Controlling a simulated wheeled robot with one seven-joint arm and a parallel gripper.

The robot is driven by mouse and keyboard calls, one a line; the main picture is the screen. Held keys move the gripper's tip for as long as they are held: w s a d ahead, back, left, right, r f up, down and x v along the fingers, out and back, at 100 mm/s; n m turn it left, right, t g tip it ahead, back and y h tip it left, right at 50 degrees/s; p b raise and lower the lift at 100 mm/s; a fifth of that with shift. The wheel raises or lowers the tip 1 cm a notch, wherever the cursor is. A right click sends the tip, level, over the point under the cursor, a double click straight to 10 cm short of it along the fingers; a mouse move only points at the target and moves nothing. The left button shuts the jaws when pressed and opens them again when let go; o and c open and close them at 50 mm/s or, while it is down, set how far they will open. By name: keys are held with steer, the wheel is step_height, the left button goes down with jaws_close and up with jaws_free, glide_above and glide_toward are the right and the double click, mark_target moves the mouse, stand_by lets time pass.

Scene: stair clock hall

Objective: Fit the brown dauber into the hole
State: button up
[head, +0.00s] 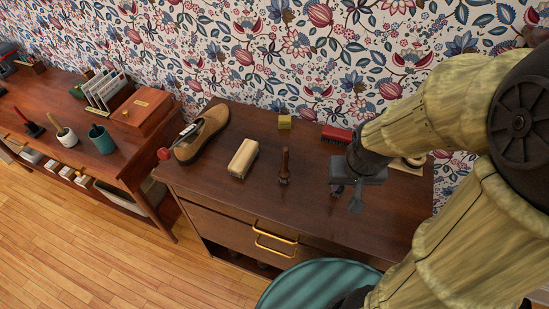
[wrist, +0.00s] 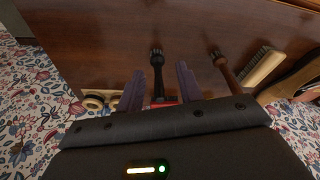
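The brown dauber (head: 284,167) stands upright on the dresser, handle up and dark bristles down. It also shows in the wrist view (wrist: 228,70), right of my fingers and apart from them. My gripper (head: 347,199) is over the right part of the dresser. In the wrist view its two fingers (wrist: 160,72) are spread. A black dauber (wrist: 157,62) appears between them; I cannot tell whether they touch it. A pale wooden piece with round openings (wrist: 95,103) lies at the back right, partly hidden by my arm in the head view (head: 408,164).
A brush (head: 243,158) and a brown shoe (head: 203,133) lie left of the brown dauber. A yellow block (head: 284,122) and a red-topped brush-like item (head: 337,133) stand along the back wall. The dresser's front middle (head: 300,208) is clear. A teal round seat (head: 315,285) stands in front.

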steer(key=shift+w, duration=0.4)
steer(key=shift+o, duration=0.6)
steer(key=shift+s, duration=0.15)
steer(key=w+a+r+n+g+p, duration=0.2)
steer(key=w+a+r+n+p, duration=0.5)
steer(key=w+a, duration=0.5)
step_height(320, 180, up, 3)
steer(key=shift+a+f+n+g+p, duration=0.1)
steer(key=shift+a+n+g+p, duration=0.25)
steer(key=shift+a+p, duration=0.55)
steer(key=shift+w+a, duration=0.1)
steer(key=shift+a, duration=0.1)
